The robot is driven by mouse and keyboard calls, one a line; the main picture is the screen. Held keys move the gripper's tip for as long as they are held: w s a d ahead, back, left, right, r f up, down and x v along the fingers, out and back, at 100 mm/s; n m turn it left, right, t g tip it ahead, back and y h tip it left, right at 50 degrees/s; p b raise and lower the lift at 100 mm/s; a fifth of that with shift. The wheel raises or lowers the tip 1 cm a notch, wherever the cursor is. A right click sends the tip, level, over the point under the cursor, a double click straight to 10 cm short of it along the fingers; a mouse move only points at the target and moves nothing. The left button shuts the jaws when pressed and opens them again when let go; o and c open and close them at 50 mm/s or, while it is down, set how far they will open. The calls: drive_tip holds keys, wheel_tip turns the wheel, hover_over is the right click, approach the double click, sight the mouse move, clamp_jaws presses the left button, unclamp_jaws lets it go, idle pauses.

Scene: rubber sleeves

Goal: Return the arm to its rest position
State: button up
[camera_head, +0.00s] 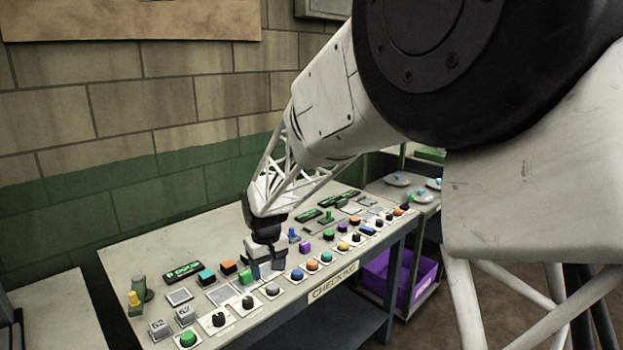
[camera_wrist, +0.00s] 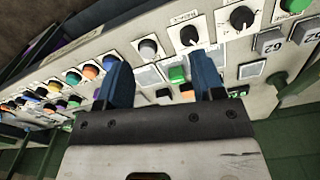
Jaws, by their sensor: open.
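My gripper (camera_head: 266,268) hangs at the end of my white arm, low over the control table (camera_head: 130,257) in the head view. In the wrist view my gripper (camera_wrist: 163,85) shows two blue fingers spread apart with nothing held between them. The same green button (camera_head: 247,275) shows just left of the gripper in the head view. Whether a fingertip touches the panel, I cannot tell.
Coloured buttons and black knobs (camera_head: 219,320) line the table's front edge. A purple bin (camera_head: 400,280) sits below right. A brick wall (camera_head: 130,130) stands behind; the space above the table's left half is clear.

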drive_tip(key=s+d+r+m+t, duration=0.1)
drive_tip(key=s+d+r+m, duration=0.1)
drive_tip(key=s+d+r, duration=0.55)
drive_tip(key=s+d+r+m, duration=0.1)
drive_tip(key=s+d+r, duration=0.3)
drive_tip(key=s+d, duration=0.7)
drive_tip(key=s+d+m, duration=0.1)
drive_tip(key=s+d, duration=0.5)
drive_tip(key=s, duration=0.3)
drive_tip(key=s+d+m+t, duration=0.1)
drive_tip(key=s+d+m, duration=0.1)
drive_tip(key=s+d, duration=0.4)
drive_tip(key=shift+s+f+m, duration=0.3)
drive_tip(key=shift+s, duration=1.05)
